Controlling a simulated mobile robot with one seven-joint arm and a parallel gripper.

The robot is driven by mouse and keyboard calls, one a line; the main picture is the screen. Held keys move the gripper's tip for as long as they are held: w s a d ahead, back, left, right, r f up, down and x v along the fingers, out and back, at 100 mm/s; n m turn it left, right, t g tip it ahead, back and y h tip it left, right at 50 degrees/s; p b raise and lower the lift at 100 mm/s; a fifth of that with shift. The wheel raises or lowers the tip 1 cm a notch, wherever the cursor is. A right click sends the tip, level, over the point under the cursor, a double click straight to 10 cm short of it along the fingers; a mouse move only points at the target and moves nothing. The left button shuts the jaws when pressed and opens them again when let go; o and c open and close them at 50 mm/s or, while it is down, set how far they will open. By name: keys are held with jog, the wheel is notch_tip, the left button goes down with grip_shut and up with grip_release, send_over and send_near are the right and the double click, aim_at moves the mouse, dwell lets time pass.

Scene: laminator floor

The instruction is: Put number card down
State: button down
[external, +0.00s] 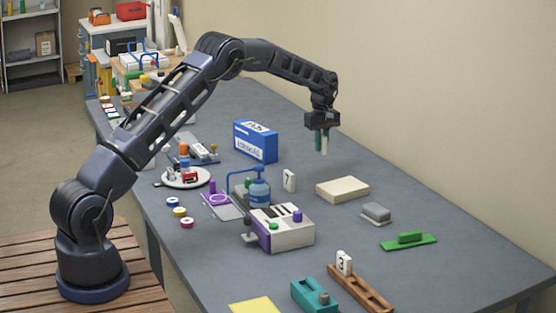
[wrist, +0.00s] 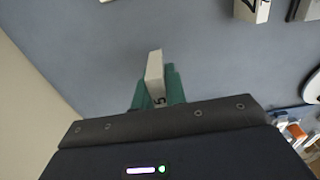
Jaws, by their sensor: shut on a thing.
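My gripper (external: 322,143) is raised above the back part of the table, right of the blue box. Its green fingers are shut on a white number card (wrist: 155,75), which sticks out past the fingertips in the wrist view. A dark digit, perhaps a 5, shows partly near the fingers. Another white number card (external: 289,180) stands on the table left of the beige block. A card marked 3 (external: 344,262) stands upright in a wooden rack (external: 372,293) near the front. The table under the held card looks clear.
On the grey table (external: 460,215) stand a blue box (external: 255,141), a beige block (external: 342,189), a grey block (external: 376,212), a green piece (external: 408,241) and a purple-and-white device (external: 284,232). A teal block (external: 314,294) is at the front. The wall borders the back edge.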

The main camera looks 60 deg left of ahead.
aim_at(321, 177)
jog(key=shift+f, duration=4.3)
jog(key=shift+f, duration=0.1)
jog(key=c, duration=1.4)
grip_release()
jog(key=shift+c, duration=0.2)
notch_tip(321, 177, up, 12)
jog(key=shift+r, duration=0.15)
